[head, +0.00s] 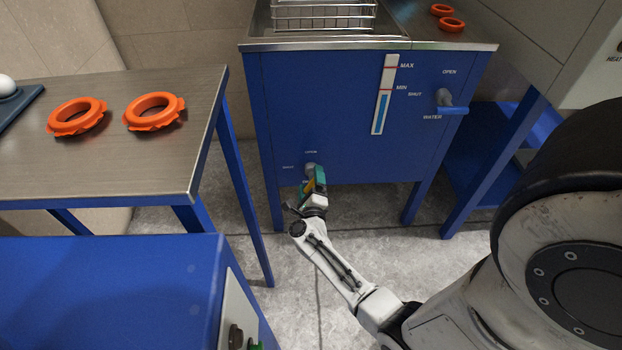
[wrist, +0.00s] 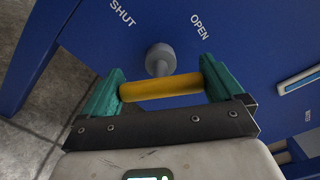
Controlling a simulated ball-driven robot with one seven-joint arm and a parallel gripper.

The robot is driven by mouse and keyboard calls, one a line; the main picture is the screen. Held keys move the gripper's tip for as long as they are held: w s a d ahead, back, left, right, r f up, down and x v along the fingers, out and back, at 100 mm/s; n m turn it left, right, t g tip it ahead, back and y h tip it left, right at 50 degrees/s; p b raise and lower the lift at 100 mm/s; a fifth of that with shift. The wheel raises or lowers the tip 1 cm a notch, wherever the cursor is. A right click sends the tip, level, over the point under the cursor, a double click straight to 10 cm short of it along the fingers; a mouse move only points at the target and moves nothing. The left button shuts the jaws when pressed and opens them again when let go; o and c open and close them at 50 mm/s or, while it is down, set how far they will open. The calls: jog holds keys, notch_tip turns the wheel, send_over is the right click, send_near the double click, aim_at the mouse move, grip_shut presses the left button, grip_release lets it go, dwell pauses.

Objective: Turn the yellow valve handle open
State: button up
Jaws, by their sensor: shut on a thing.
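The yellow valve handle (wrist: 162,87) is a short bar in front of a grey round stem (wrist: 160,57) on the blue tank front. In the wrist view it lies crosswise, below the SHUT and OPEN labels. My gripper (wrist: 163,75) is shut on it, with a teal finger at each end of the bar. In the head view my gripper (head: 314,183) is at the tank's lower left, where the grey stem (head: 310,169) shows and the handle is mostly hidden by the fingers. There, OPEN is above the stem and SHUT to its left.
The blue tank (head: 350,80) carries a level gauge (head: 384,95) and a water valve with a blue handle (head: 452,110) at upper right. A steel-topped table (head: 120,165) with orange rings (head: 154,111) stands left. Tank legs frame the grey floor below.

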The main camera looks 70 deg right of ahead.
jog(key=n+p, duration=0.2)
jog(key=n, duration=0.3)
jog(key=shift+f+n, duration=0.1)
jog(key=shift+n, duration=0.2)
dwell(0.4)
jog(key=o, duration=0.7)
jog(key=shift+a, duration=0.15)
jog(key=p+v, duration=0.3)
jog(key=v, duration=0.7)
jog(key=shift+s+a+f, duration=0.1)
jog(key=shift+s+a, duration=0.05)
jog(key=shift+a, duration=0.1)
